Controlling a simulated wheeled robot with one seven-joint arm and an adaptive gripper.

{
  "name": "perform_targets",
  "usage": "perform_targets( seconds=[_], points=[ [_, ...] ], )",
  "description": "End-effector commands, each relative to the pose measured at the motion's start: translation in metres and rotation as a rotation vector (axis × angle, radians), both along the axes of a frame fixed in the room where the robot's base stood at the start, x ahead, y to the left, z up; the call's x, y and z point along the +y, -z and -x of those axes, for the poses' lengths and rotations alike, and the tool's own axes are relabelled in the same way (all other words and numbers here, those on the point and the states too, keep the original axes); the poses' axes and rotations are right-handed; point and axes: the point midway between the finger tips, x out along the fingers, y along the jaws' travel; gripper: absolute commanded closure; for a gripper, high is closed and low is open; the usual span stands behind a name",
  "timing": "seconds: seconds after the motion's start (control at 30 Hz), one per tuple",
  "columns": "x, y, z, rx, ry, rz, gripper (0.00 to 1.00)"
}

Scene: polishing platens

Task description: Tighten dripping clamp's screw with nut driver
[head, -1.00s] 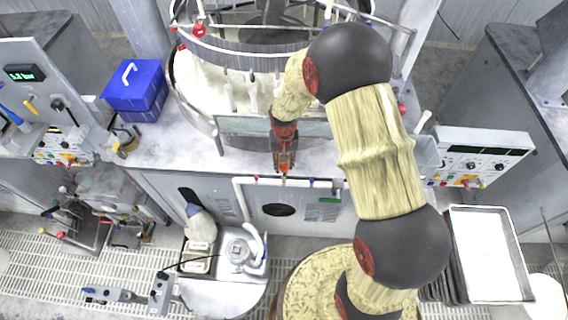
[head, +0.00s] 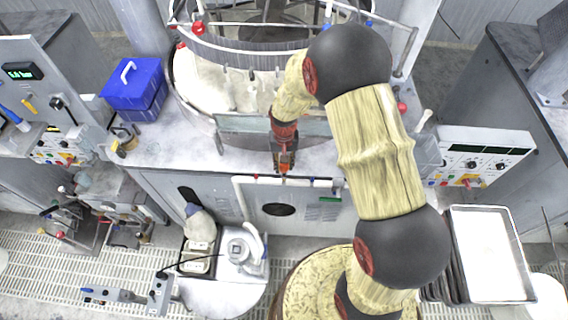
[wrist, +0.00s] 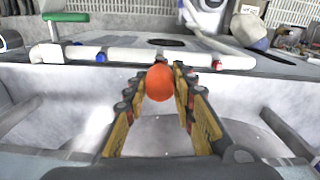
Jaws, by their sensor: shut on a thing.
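My gripper (head: 284,165) is at the front edge of the machine's bench, fingers pointing down in the head view. It is shut on an orange, round-ended thing (wrist: 160,82), which looks like the nut driver's handle; it also shows between the fingers in the head view (head: 284,158). The driver's shaft and tip are hidden. A white pipe (wrist: 132,54) with blue (wrist: 101,57) and red (wrist: 217,65) fittings runs along the machine front, beyond the fingers. I cannot tell which fitting is the dripping clamp, and no drip or screw can be made out.
A round polishing machine (head: 190,85) with a railed rim stands behind my gripper. A blue box (head: 134,92) and a padlock-like item (head: 126,143) are on the bench at left. A control panel (head: 484,153) and a metal tray (head: 488,255) are at right.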

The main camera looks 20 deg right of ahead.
Motion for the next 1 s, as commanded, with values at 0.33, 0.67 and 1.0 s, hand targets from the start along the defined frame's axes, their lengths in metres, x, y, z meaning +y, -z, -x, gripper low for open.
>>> perform_targets(
  seconds=[0.33,0.67,1.0],
  points=[
    [0.0,0.009,0.0,0.0,0.0,0.0,1.0],
    [0.0,0.016,0.0,0.0,0.0,0.0,1.0],
    [0.0,0.015,0.0,0.0,0.0,0.0,0.55]
  ],
)
